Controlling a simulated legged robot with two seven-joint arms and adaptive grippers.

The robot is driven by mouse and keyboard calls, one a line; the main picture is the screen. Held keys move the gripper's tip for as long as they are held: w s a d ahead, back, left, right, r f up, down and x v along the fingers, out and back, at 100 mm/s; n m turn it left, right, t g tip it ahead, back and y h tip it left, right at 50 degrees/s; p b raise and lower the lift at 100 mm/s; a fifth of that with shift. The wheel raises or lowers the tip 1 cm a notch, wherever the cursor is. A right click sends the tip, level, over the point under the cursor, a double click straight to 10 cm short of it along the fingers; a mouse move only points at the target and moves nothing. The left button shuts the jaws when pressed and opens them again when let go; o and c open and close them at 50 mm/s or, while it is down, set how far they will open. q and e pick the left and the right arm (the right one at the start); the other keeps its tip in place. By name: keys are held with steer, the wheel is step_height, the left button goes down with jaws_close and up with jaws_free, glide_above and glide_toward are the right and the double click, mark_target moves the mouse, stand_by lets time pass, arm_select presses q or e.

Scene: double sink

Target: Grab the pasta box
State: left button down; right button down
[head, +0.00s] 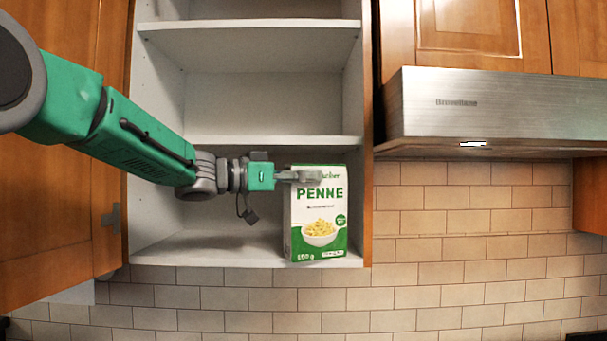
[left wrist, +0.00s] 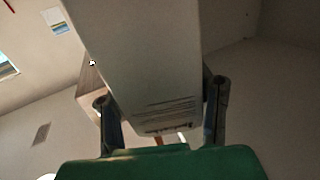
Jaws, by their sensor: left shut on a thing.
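The pasta box (head: 319,215) is white and green, with "PENNE" on its front. In the head view it stands upright at the right end of the cabinet's bottom shelf, near the front edge. My left gripper (head: 305,175) reaches in from the left and is shut on the upper part of the box. In the left wrist view the box's narrow side (left wrist: 160,75) fills the space between the two fingers (left wrist: 162,110), one on each side. The far finger is hidden behind the box in the head view. My right gripper is in neither view.
The white open cabinet (head: 160,215) has empty upper shelves, and its right side wall is close to the box. An open wooden door (head: 60,215) is at the left. A steel range hood (head: 490,105) is at the right. The bottom shelf left of the box is clear.

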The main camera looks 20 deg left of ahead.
arm_select(q)
steer(key=c, duration=1)
jaws_free()
steer(key=shift+d, duration=0.2)
steer(key=shift+c, duration=0.2)
steer(key=o, duration=0.4)
steer(key=shift+w+d, duration=0.1)
steer(key=shift+d, duration=0.15)
steer(key=v, duration=1.1)
steer(key=shift+s, duration=0.35)
steer(key=shift+a, duration=0.1)
